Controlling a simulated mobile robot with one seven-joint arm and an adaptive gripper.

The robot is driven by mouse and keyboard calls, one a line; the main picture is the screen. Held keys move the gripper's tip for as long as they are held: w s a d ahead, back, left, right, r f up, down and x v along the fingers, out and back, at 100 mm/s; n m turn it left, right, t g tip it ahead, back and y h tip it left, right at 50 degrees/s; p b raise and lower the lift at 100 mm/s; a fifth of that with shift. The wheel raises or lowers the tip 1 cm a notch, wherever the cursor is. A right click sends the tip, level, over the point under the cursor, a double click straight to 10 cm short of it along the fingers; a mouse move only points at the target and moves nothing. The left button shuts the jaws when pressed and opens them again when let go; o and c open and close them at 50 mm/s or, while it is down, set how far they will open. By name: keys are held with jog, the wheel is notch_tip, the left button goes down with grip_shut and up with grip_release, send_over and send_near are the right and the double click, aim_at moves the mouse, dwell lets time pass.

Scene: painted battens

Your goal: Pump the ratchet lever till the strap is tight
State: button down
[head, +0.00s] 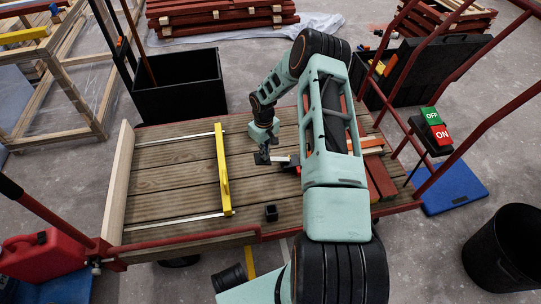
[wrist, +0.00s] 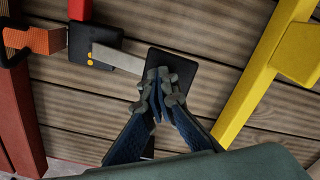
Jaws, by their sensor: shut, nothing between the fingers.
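The ratchet (wrist: 97,54) is a dark block with yellow dots in the wrist view, on the wooden deck. Its lever (wrist: 120,60) is a pale grey bar running right to a flat black end pad (wrist: 188,72). An orange strap (wrist: 38,41) leads into the ratchet from the left. My gripper (wrist: 160,84) is shut and empty, its fingertips over the pad's near part; I cannot tell whether they touch it. In the head view my gripper (head: 264,157) is beside the pale lever (head: 281,159). My arm partly hides the ratchet and strap there.
A yellow bar (head: 223,170) stands across the deck (head: 170,178) left of my gripper. A small black block (head: 271,212) sits near the front. Red battens (head: 380,178) lie at the right, near a post with an OFF/ON box (head: 431,131). The left deck is mostly clear.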

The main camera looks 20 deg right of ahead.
notch_tip(320, 180, up, 10)
jog(key=p, duration=0.5)
jog(key=shift+f, duration=0.2)
jog(key=shift+a, duration=0.1)
dwell(1.0)
jog(key=shift+f+n+b, duration=0.8)
jog(key=shift+n+b, duration=0.25)
jog(key=shift+n, duration=2)
jog(key=shift+f+n+b, duration=0.8)
jog(key=shift+n+b, duration=0.3)
jog(key=shift+n, duration=1.9)
jog(key=shift+f+n+b, duration=0.8)
jog(key=shift+n+b, duration=0.25)
jog(key=shift+n, duration=2)
jog(key=shift+f, duration=0.15)
